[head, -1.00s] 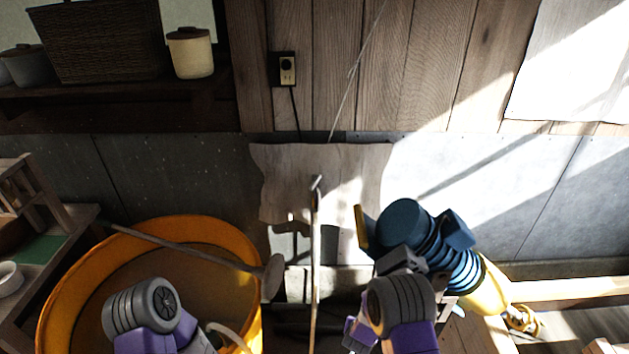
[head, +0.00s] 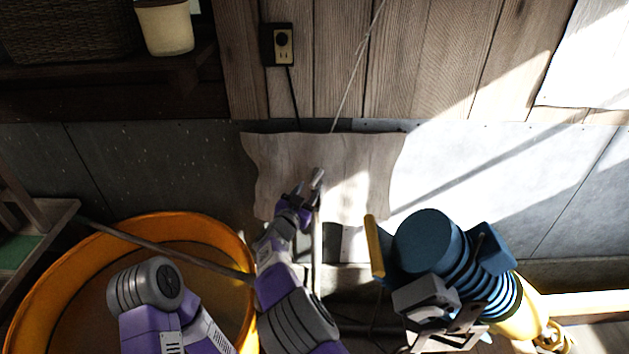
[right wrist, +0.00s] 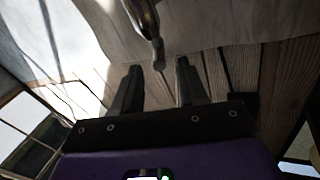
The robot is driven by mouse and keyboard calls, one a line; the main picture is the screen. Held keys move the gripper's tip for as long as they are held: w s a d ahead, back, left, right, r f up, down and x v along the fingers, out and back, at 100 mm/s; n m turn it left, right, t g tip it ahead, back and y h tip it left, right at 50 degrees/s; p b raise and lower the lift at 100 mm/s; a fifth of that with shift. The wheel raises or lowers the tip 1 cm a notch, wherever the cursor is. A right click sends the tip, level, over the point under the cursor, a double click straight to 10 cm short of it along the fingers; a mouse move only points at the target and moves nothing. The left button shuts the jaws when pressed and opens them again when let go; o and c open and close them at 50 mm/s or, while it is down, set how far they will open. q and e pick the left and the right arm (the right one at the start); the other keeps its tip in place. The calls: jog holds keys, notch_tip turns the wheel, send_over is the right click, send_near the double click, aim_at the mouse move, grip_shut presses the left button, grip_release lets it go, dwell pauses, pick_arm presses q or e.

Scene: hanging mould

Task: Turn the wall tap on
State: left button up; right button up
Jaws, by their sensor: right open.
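The wall tap (head: 317,180) shows as a small metal piece at the top of an upright pipe, in front of a wavy-edged wooden board. My right gripper (head: 303,190) is right beside it, on its left in the head view. In the right wrist view a shiny metal part of the tap (right wrist: 146,18) hangs down ahead of my right gripper (right wrist: 159,68). The two fingers are apart, with its lower end near the gap between them. I cannot tell whether they touch it. My left arm shows at the lower left of the head view, but its gripper is out of view.
A large orange tub (head: 215,229) stands at the lower left, with a long-handled tool (head: 165,253) across it. A blue ribbed machine (head: 430,245) with a yellow part stands close on the right. A socket (head: 283,45) is on the plank wall above.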

aim_at(316, 180)
jog(key=shift+x, duration=2.9)
grip_shut()
